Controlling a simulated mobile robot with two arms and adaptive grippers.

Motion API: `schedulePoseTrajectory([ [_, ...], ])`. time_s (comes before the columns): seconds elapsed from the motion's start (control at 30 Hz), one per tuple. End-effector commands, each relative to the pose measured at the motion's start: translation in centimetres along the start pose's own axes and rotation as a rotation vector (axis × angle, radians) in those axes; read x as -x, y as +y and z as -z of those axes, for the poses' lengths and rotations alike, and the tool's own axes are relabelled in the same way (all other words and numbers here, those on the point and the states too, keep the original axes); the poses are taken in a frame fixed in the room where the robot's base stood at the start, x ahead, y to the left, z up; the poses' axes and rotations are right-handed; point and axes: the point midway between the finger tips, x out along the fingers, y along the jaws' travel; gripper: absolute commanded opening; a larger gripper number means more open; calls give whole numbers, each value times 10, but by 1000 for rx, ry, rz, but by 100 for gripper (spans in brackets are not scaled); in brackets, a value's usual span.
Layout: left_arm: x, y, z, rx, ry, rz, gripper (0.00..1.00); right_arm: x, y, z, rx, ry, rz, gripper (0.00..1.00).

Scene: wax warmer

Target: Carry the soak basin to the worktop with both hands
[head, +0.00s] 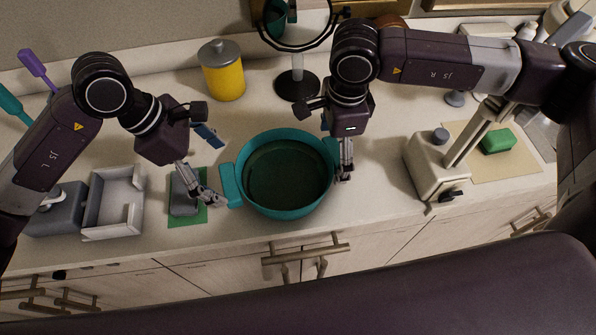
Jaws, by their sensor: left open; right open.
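The soak basin (286,211) is a round teal bowl with a dark inside, standing on the pale worktop (330,226) near its front edge. A flat teal handle (231,186) sticks out on its left side. My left gripper (216,201) is open, just left of that handle. My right gripper (345,178) is open at the basin's right rim, pointing down.
A grey block on a green mat (201,216) lies left of the basin. A grey tray (113,232) stands further left. A yellow jar (223,75) and a round mirror (296,85) stand behind. A beige device (432,168) and a green block (497,141) are to the right.

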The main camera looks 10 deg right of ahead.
Motion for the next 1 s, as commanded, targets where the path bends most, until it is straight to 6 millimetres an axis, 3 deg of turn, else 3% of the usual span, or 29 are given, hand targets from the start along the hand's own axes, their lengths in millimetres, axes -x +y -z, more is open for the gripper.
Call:
schedulePoseTrajectory([
  [0.03, 0, 0, 4, -1, 0, -3, 89, -35, 27, -1, 21, 13, -69, 90],
  [0.2, 20, -1, 4, -1, 1, -1, 89, -35, 27, -1, 21, 13, -69, 90],
  [0.37, 28, -2, 4, -2, 0, 2, 89, -33, 27, -1, 21, 13, -67, 90],
  [0.57, 28, -2, 4, -1, 0, 2, 89, -12, 22, -2, 19, 11, -54, 90],
  [1.0, 32, -2, 2, -1, 0, 2, 89, 66, 5, -2, 5, 4, -7, 90],
])
